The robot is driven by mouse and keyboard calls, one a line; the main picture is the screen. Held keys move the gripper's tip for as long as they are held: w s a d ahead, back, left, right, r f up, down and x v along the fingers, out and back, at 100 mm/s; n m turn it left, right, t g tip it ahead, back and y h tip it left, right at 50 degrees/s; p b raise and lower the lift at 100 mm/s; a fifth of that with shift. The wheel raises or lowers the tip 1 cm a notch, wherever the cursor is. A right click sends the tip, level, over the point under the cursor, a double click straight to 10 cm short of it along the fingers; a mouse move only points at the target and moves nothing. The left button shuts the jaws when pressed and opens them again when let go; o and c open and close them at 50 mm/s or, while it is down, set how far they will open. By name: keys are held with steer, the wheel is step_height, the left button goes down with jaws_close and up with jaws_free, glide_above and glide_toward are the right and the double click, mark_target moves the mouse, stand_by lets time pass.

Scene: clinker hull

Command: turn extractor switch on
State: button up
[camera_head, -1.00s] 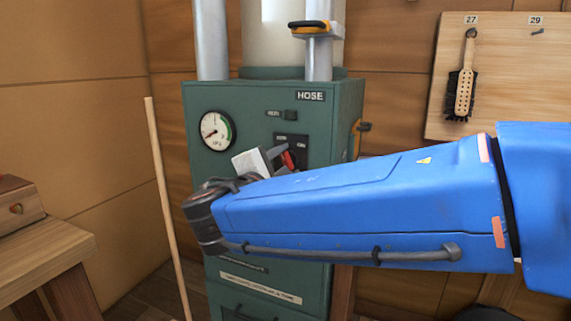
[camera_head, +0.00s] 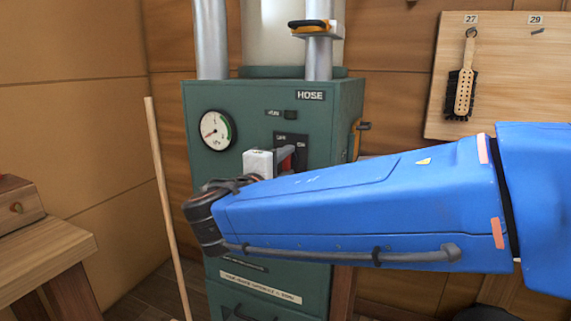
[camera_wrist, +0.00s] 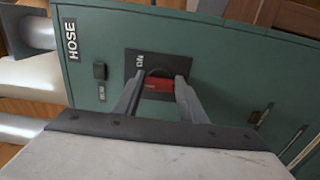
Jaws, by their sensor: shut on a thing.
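The extractor is a green cabinet (camera_head: 255,105) with a HOSE label on its front. Its switch is a red handle (camera_wrist: 158,85) on a dark plate (camera_wrist: 135,65); the plate also shows in the head view (camera_head: 291,140). My gripper (camera_wrist: 158,82) is at the plate, with its two fingers shut on the red handle, one on each side. In the head view my gripper (camera_head: 285,163) and arm cover the lower part of the plate and most of the handle. The ON and OFF lettering is too small to read surely.
A round gauge (camera_head: 217,130) is left of the switch. A small dark knob (camera_head: 290,114) sits above the plate. A wooden pole (camera_head: 166,200) leans left of the cabinet, beside a wooden bench (camera_head: 45,250). A brush (camera_head: 464,85) hangs on a board at right.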

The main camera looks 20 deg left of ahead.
steer(key=m, duration=0.6)
steer(key=shift+f+m, duration=0.3)
stand_by(0.4)
steer(key=o, duration=1.1)
steer(key=shift+c, duration=0.2)
steer(key=shift+s+a, duration=0.1)
steer(key=s+a, duration=0.1)
steer(key=s, duration=1.6)
steer(key=shift+a, duration=0.15)
steer(key=shift+s, duration=0.1)
